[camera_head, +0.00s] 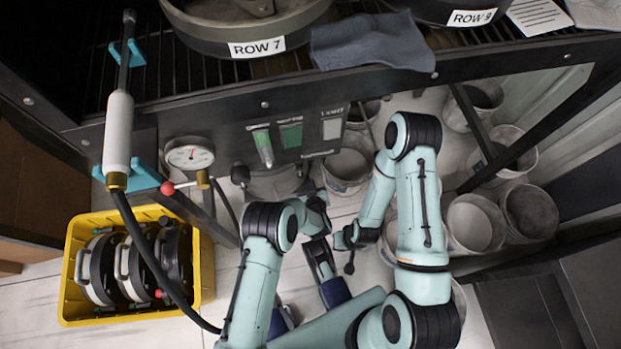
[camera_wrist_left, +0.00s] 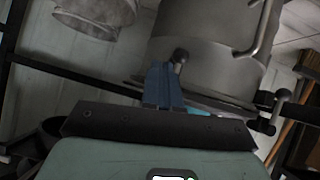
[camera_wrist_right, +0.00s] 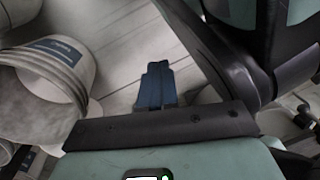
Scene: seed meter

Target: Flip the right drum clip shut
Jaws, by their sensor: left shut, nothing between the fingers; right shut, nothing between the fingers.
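A grey metal drum (camera_wrist_left: 205,65) fills the upper middle of the left wrist view. A small knobbed lever (camera_wrist_left: 180,58) stands out against it, just beyond my left fingertips (camera_wrist_left: 163,82). A bent rod (camera_wrist_left: 264,30) runs along its right side. I cannot tell which of these belongs to the right drum clip. In the head view the drum (camera_head: 275,182) sits below the panel, with my left gripper (camera_head: 308,188) small and dark beside it. My left gripper is shut and empty. My right gripper (camera_wrist_right: 155,85) is shut and empty over the pale floor.
Several pale buckets (camera_head: 474,222) stand under the black bench (camera_head: 500,57). A yellow crate (camera_head: 205,270) with round parts stands at the lower left. A pressure gauge (camera_head: 190,156) and a hose hang at the bench front. A bucket (camera_wrist_right: 45,75) lies left in the right wrist view.

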